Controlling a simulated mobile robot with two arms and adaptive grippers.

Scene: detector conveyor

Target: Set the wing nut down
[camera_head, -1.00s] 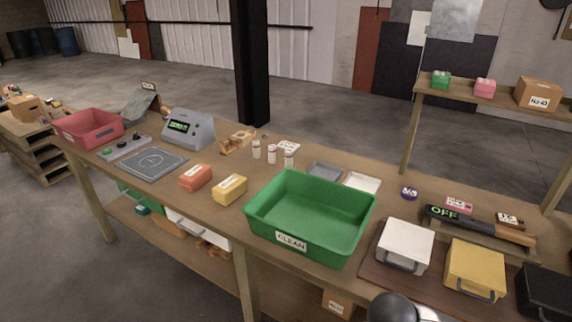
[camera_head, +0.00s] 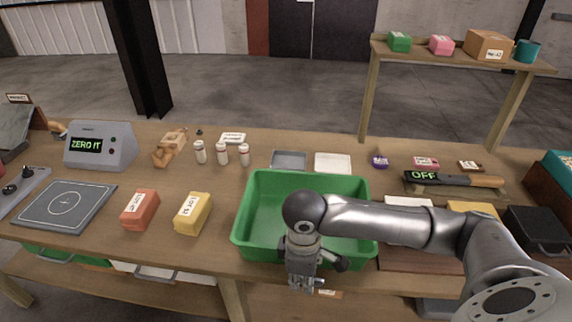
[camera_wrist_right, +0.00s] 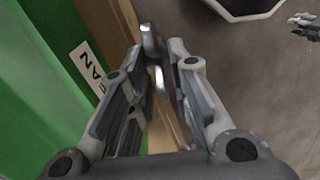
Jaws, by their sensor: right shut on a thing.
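My right gripper (camera_head: 302,284) hangs in front of the green bin marked CLEAN (camera_head: 245,225), by its near wall, pointing down. In the right wrist view the same gripper (camera_wrist_right: 158,70) is shut on a small shiny metal piece, the wing nut (camera_wrist_right: 158,83), whose bright curved parts show between the fingers. The fingers hide much of it. The wing nut cannot be made out in the head view. The green bin (camera_wrist_right: 45,90) lies to the left of the fingers in the wrist view, with its label partly seen. My left gripper is not in view.
A red block (camera_head: 140,210) and a yellow block (camera_head: 192,213) lie left of the bin. A grey tray (camera_head: 289,160) and a white tray (camera_head: 332,163) lie behind it. A grey square plate (camera_head: 66,207) and the ZERO IT display box (camera_head: 100,147) stand farther left.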

